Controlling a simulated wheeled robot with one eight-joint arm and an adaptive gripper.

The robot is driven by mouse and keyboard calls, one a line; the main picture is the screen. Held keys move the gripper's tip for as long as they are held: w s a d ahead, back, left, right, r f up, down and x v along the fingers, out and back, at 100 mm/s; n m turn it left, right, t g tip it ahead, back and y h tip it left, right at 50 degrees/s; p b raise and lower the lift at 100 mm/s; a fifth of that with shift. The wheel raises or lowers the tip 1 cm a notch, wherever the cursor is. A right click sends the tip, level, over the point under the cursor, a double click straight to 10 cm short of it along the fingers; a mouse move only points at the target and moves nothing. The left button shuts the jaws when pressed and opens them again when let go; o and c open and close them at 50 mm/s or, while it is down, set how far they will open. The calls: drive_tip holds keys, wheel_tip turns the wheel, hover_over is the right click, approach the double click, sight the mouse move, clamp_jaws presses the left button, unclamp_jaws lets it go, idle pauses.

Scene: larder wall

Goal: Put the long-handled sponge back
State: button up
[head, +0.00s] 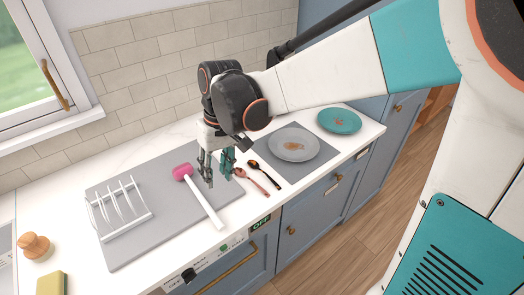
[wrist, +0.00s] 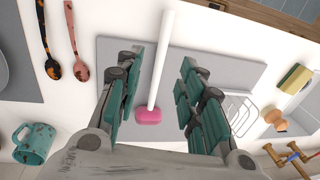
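The long-handled sponge (head: 203,199) lies on the grey mat, with a pink head and a straight white handle. The pink head points toward the wall and the handle end reaches past the mat's front edge. In the wrist view the sponge (wrist: 149,115) shows between my gripper's fingers, its handle running away from the camera. My gripper (head: 216,179) points down just right of the sponge in the head view. In the wrist view my gripper (wrist: 158,62) has its two fingers wide apart and empty. I cannot tell its exact height above the sponge.
A white wire dish rack (head: 120,208) stands on the grey mat (head: 160,235). Two spoons (head: 256,179) lie right of my gripper. A plate (head: 293,145), a teal plate (head: 339,121), a teal mug (wrist: 33,144), a wooden-handled brush (head: 35,246) and a yellow sponge (head: 51,284) are around.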

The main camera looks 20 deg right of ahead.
drive_tip(key=s+d+r+m+t+h, duration=0.1)
drive_tip(key=s+d+r+m+t, duration=0.2)
drive_tip(key=s+d+r+t, duration=0.3)
drive_tip(key=s+d+t, duration=0.1)
drive_tip(key=s+d, duration=0.4)
drive_tip(key=s, duration=0.1)
drive_tip(key=shift+s+d+r+h, duration=0.2)
drive_tip(key=shift+s+d+h, duration=0.1)
drive_tip(key=shift+d+h, duration=0.1)
wheel_tip(320, 180, down, 2)
drive_tip(key=shift+f+b, duration=0.1)
drive_tip(key=shift+b, duration=0.9)
